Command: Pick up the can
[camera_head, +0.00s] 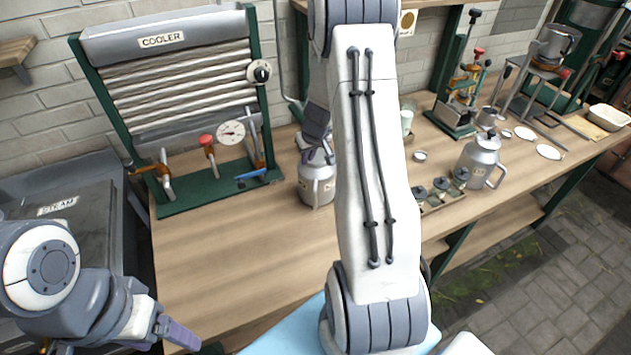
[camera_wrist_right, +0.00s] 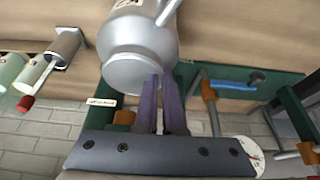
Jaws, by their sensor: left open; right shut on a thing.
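A grey metal can (camera_head: 317,186) with a side handle and a pale label stands on the wooden bench, left of my right arm. In the right wrist view the can (camera_wrist_right: 140,38) appears inverted, with its lid towards my fingers. My right gripper (camera_wrist_right: 162,88) is shut on the can at its top; its purple fingers are close together there, and the exact grip point is partly hidden. In the head view my right arm hides part of the bench.
A green-framed cooler (camera_head: 165,85) with valves and a gauge stands behind, left of the can. The bench's front left is clear.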

